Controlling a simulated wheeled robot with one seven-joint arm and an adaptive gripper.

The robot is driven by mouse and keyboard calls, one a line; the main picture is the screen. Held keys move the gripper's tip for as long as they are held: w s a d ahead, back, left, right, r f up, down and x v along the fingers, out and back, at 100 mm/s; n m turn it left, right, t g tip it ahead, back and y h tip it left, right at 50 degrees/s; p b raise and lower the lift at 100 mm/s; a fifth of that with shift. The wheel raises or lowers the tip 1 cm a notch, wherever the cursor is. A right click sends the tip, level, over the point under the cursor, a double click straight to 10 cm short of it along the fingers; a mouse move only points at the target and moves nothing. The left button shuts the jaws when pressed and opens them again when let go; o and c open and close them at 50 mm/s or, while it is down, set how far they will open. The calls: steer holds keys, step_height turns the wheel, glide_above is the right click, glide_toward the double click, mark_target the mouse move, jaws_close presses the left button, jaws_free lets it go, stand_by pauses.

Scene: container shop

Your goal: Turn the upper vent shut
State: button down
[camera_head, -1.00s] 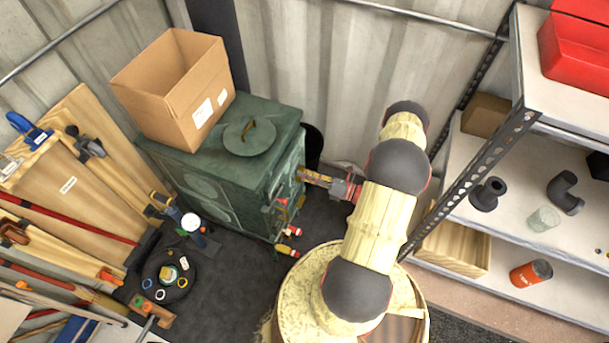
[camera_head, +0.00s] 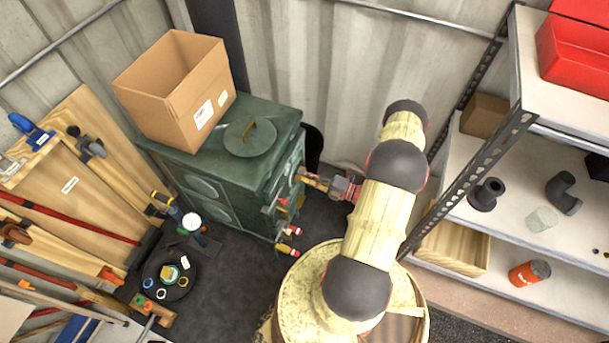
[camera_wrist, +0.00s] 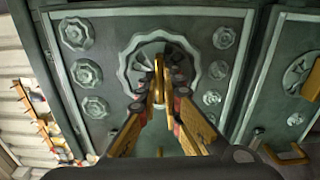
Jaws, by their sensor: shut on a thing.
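The dark green iron stove (camera_head: 225,165) stands in the corner, its front facing my arm. In the wrist view, a round scalloped vent (camera_wrist: 133,52) with dark openings sits in the middle of a stove panel. My gripper (camera_wrist: 158,88) is shut on the brass vent knob (camera_wrist: 158,68) at the vent's centre. A second round fitting with a brass part (camera_wrist: 298,74) shows at the right edge; I cannot tell which vent is the upper one. In the head view my gripper (camera_head: 312,180) reaches the stove front; its fingertips are small there.
A cardboard box (camera_head: 178,95) stands on the stove, beside a round lid (camera_head: 249,137). Red-tipped handles (camera_head: 288,240) stick out low on the stove front. A metal shelf (camera_head: 480,165) stands to the right. Tools and boards (camera_head: 70,190) lean at left.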

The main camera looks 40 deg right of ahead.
steer(key=shift+m, duration=0.3)
steer(key=c, duration=2)
jaws_free()
steer(key=shift+c, duration=0.2)
steer(key=shift+o, duration=0.4)
steer(key=v, duration=1.2)
